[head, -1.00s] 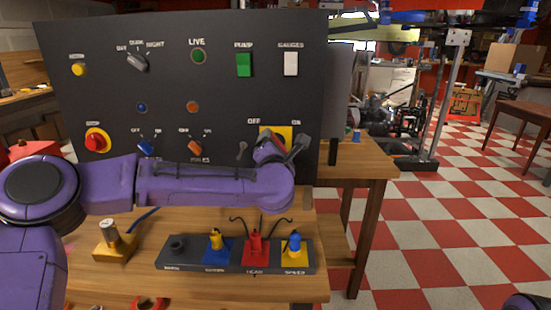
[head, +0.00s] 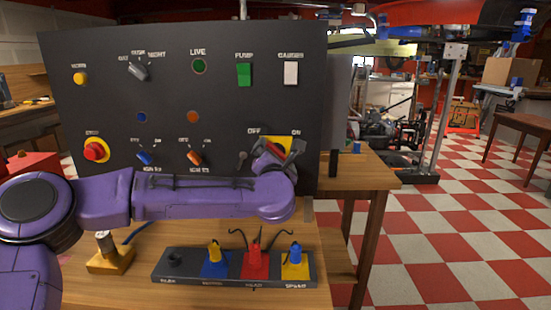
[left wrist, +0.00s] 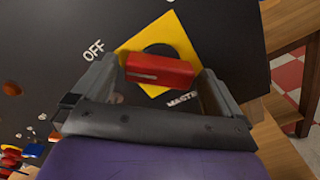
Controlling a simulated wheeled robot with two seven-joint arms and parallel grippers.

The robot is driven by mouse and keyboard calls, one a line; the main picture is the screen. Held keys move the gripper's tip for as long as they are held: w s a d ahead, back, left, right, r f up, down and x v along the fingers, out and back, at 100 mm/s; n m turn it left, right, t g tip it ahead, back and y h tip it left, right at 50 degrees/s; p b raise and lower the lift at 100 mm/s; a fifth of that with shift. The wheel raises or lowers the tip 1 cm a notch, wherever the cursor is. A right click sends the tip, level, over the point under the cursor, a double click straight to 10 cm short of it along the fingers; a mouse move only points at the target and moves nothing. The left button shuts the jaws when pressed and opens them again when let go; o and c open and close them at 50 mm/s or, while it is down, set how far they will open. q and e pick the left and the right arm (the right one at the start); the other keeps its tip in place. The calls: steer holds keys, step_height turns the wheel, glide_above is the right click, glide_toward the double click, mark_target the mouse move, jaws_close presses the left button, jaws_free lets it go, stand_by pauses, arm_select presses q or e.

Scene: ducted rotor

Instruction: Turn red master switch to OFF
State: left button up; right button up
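The red master switch (left wrist: 160,70) sits on a yellow square plate (left wrist: 180,40) in the left wrist view. Its bar lies nearly level in that picture, with a white mark on the end nearer the OFF label (left wrist: 94,49). My left gripper (left wrist: 158,80) has its fingers apart, one beyond each end of the red bar; I cannot tell whether they touch it. In the head view the left gripper (head: 268,155) covers the switch, and only part of the yellow plate (head: 282,142) shows between the OFF and ON labels. My right gripper is not in view.
The black panel (head: 170,90) also carries a red stop button (head: 95,149), orange and blue knobs, and green and white switches. A strip of coloured plugs (head: 165,275) lies on the wooden bench (head: 130,295) below my arm. Open checkered floor is at right.

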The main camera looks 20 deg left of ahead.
arm_select(q)
steer(key=b+v, duration=0.2)
steer(key=v, duration=0.8)
steer(key=shift+s, duration=0.25)
